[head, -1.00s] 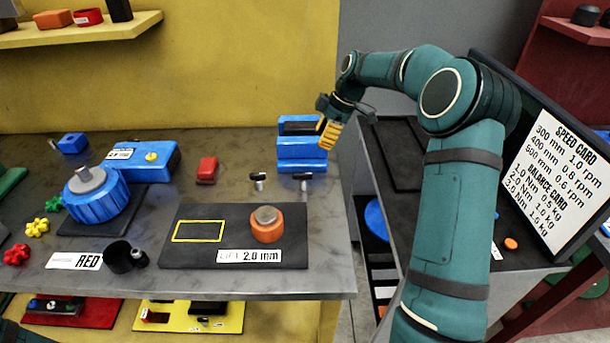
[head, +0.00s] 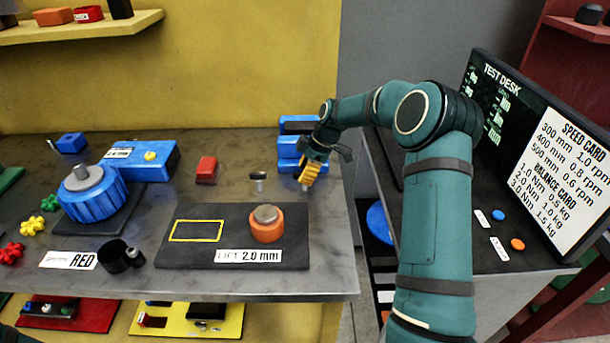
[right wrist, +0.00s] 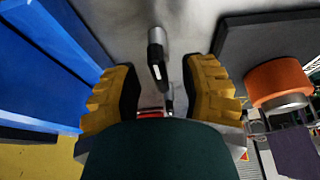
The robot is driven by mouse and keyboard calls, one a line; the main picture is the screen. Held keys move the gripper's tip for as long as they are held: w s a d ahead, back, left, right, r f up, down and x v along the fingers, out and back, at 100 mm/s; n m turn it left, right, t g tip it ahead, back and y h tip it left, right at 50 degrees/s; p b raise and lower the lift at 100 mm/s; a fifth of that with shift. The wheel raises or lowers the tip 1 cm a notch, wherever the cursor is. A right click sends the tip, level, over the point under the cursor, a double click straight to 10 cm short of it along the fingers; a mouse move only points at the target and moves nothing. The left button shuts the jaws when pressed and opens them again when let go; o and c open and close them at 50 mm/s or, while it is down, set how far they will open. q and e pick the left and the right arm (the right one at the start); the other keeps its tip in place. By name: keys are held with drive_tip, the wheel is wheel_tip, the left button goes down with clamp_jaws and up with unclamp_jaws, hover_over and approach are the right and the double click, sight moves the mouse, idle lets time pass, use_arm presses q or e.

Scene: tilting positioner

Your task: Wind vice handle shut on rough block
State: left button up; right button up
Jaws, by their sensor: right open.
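My right gripper (head: 306,172) points down in front of a blue stepped block (head: 288,146), which looks like the vice. In the right wrist view its yellow fingers (right wrist: 162,95) are open. A small black handle on a grey metal post (right wrist: 157,62) shows between them, with a gap on both sides. In the head view the gripper mostly hides this handle. My left gripper is out of view.
A dark plate (head: 190,255) with an orange knob (head: 267,226) lies near the front edge. A blue ribbed drum (head: 92,200) and a blue box (head: 160,160) stand at left. The test desk (head: 480,262) is at right, beyond a gap.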

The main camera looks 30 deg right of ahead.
drive_tip(key=shift+a+f, duration=0.1)
drive_tip(key=shift+f, duration=0.15)
drive_tip(key=shift+c, duration=0.4)
clamp_jaws()
